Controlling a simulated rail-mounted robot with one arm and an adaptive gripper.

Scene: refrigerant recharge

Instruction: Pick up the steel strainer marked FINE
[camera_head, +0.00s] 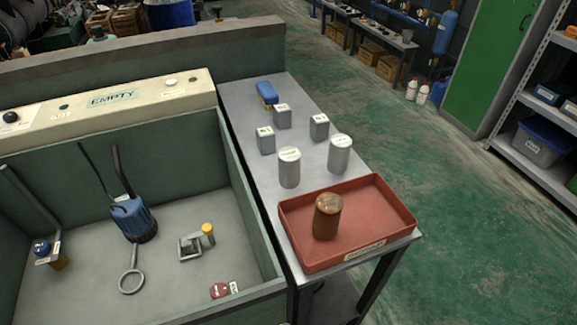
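Two grey steel-looking cylinders with pale labels on top stand upright on a narrow grey side table (312,205). The left cylinder (289,172) is behind the red tray's left part, and the right cylinder (340,158) stands farther right near the table's edge. Their labels are too small to read, so I cannot tell which is marked FINE. My gripper is not in view.
A red tray (370,205) at the table's near end holds a rusty brown cylinder (326,222). Several small grey blocks (282,117) and a blue item (266,93) sit farther back. A walled green bin (262,230) with a blue pump (130,215) adjoins the table's left.

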